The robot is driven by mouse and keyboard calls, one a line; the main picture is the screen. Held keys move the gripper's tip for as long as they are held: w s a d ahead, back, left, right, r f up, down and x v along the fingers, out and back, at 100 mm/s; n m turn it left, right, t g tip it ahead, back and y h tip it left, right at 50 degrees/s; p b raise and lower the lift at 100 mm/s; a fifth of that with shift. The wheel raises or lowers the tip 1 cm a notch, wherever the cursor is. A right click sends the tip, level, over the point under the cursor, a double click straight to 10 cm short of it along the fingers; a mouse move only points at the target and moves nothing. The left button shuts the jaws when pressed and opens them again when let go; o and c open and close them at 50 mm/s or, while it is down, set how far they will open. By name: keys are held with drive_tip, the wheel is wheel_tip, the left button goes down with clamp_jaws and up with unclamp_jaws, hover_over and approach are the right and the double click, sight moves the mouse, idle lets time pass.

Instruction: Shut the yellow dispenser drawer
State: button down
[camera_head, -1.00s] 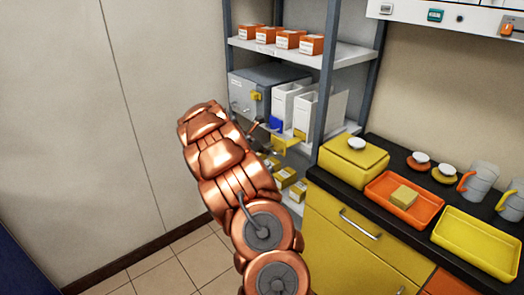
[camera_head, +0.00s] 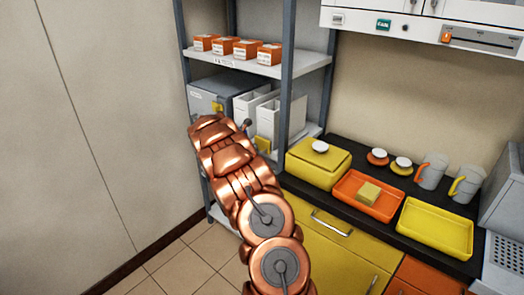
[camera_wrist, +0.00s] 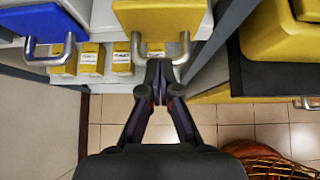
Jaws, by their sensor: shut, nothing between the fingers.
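The yellow dispenser drawer (camera_wrist: 163,18) is at the top of the wrist view, with its grey bar handle (camera_wrist: 160,55) towards me. In the head view a small yellow part of it (camera_head: 263,145) shows below the white dispensers on the shelf, partly behind my arm. My gripper (camera_wrist: 158,72) is shut and empty, its fingertips at the handle; I cannot tell whether they touch it. In the head view my gripper is mostly hidden by my arm. How far out the drawer stands is not clear.
A blue drawer (camera_wrist: 45,25) with a grey handle is to the left. Small yellow boxes (camera_wrist: 92,60) stand on the shelf below. A dark shelf post (camera_head: 287,85) and the counter with a yellow box (camera_head: 318,165) are close on the right.

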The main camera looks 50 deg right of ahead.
drive_tip(key=shift+d, duration=0.3)
drive_tip(key=shift+a, duration=0.1)
drive_tip(key=a+f+b+v, duration=0.1)
drive_tip(key=b+v, duration=0.1)
drive_tip(key=v, duration=1.1)
drive_tip(key=shift+a, duration=0.2)
drive_tip(key=shift+r, duration=0.1)
